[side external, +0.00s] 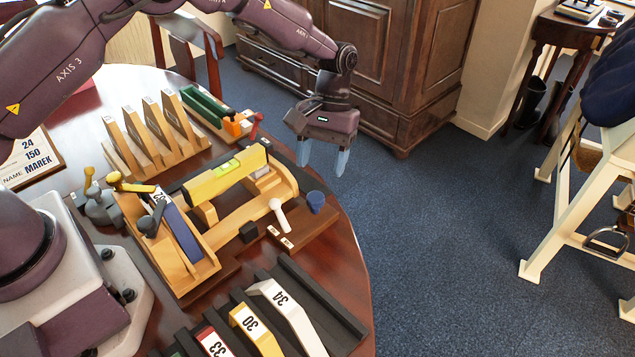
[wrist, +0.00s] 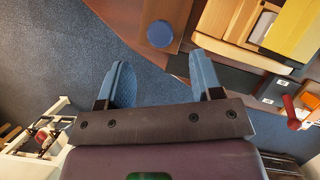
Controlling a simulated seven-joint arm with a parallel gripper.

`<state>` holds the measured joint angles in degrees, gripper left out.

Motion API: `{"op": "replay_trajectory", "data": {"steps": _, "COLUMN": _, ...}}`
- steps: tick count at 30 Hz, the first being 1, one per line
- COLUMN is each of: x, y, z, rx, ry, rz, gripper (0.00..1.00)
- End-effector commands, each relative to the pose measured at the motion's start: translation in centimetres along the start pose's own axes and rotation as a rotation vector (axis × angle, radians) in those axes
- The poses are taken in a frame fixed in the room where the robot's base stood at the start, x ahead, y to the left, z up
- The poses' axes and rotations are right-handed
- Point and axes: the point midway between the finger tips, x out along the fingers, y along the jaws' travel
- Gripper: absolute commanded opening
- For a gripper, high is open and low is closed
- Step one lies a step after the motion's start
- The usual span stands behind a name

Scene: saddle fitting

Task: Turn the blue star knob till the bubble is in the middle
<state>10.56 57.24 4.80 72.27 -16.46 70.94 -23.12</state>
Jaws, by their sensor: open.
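The blue knob (side external: 316,201) stands at the right end of the wooden fixture, near the table's edge. In the wrist view it shows as a round blue top (wrist: 160,34), ahead of my fingers and between their lines. A yellow level (side external: 225,172) with a green vial (side external: 228,166) lies across the fixture; the bubble's place in the vial is too small to tell. My gripper (side external: 322,158) is open and empty, above and beyond the knob, fingers pointing down. In the wrist view my two blue fingers (wrist: 160,62) are spread apart, with nothing between them.
A white-headed lever (side external: 280,214) stands just left of the knob. A red-handled clamp (side external: 254,128) is behind the fixture. A black rack (side external: 318,303) with numbered pieces lies in front. The curved table edge passes right of the knob, with open floor beyond.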

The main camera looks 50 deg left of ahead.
Motion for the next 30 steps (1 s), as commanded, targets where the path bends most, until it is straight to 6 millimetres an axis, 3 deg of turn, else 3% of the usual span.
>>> {"op": "replay_trajectory", "data": {"steps": 3, "x": -2.7, "y": 0.0, "z": -0.1, "rx": -0.001, "ry": 0.003, "rz": 0.002, "gripper": 0.60}}
{"op": "replay_trajectory", "data": {"steps": 10, "x": -5.7, "y": 0.0, "z": 0.0, "rx": -0.001, "ry": 0.001, "rz": 0.000, "gripper": 0.60}}
{"op": "replay_trajectory", "data": {"steps": 30, "x": -6.3, "y": 0.0, "z": 0.0, "rx": -0.001, "ry": 0.000, "rz": 0.000, "gripper": 0.60}}
